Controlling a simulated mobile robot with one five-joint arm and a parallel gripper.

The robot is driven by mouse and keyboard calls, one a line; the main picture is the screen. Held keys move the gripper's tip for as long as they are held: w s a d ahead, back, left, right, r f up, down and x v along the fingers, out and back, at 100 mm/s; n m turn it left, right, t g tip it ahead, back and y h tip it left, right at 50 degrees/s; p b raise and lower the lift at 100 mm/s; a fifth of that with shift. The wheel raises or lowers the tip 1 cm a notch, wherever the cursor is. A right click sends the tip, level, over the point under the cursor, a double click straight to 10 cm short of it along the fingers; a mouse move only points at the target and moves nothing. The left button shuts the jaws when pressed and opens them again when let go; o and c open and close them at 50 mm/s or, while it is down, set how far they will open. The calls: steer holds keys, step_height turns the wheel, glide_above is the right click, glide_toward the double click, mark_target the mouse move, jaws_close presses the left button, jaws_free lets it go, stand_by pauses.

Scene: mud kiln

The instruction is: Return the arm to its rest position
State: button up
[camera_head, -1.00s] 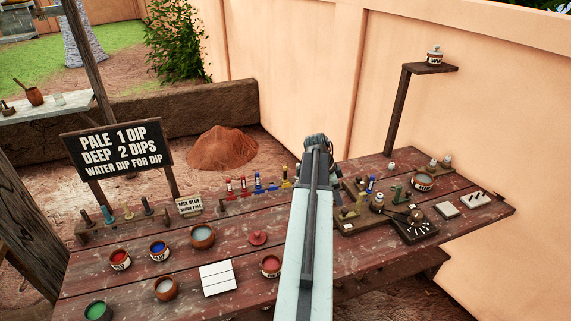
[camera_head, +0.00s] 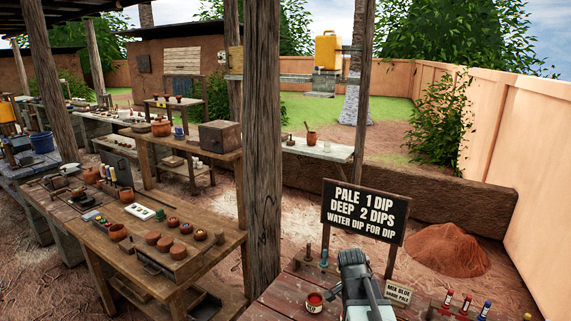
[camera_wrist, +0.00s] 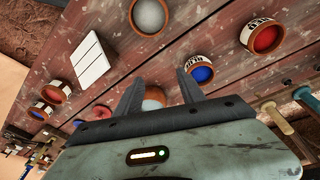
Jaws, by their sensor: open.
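My gripper (camera_wrist: 160,85) shows in the wrist view with its two fingers apart and nothing held between them. It hangs above the dark red plank bench (camera_wrist: 125,45). A bowl (camera_wrist: 153,101) shows below and between the fingers, partly hidden by my gripper. A blue pot (camera_wrist: 202,73) is just beyond the right finger. In the head view my arm (camera_head: 362,285) rises at the bottom, in front of the dip sign (camera_head: 363,212); the fingers cannot be made out there.
The wrist view shows a red pot (camera_wrist: 265,37), a pale bowl (camera_wrist: 149,15) and a white tile (camera_wrist: 91,60) on the bench. A wooden post (camera_head: 262,150) stands left of my arm. A wooden table (camera_head: 165,235) with several pots is further left.

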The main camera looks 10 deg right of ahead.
steer(key=a+n, duration=0.1)
steer(key=a, duration=0.1)
steer(key=s+a+n, duration=0.1)
steer(key=a, duration=0.1)
steer(key=a+n, duration=0.1)
steer(key=a, duration=0.1)
steer(key=shift+s+a+f+y, duration=0.15)
steer(key=shift+s+a+y, duration=0.1)
steer(key=shift+a+y, duration=0.1)
steer(key=shift+s+a+n+y, duration=0.25)
steer(key=shift+s+a+n, duration=0.45)
steer(key=shift+n, duration=0.85)
steer(key=shift+s+a+n+y, duration=0.3)
steer(key=shift+a+n, duration=0.7)
steer(key=shift+n, duration=0.5)
steer(key=shift+s+a+n+y, duration=0.2)
steer(key=shift+s+a+n, duration=0.5)
steer(key=shift+n, duration=0.85)
steer(key=shift+w+a, duration=0.1)
steer(key=shift+w, duration=0.05)
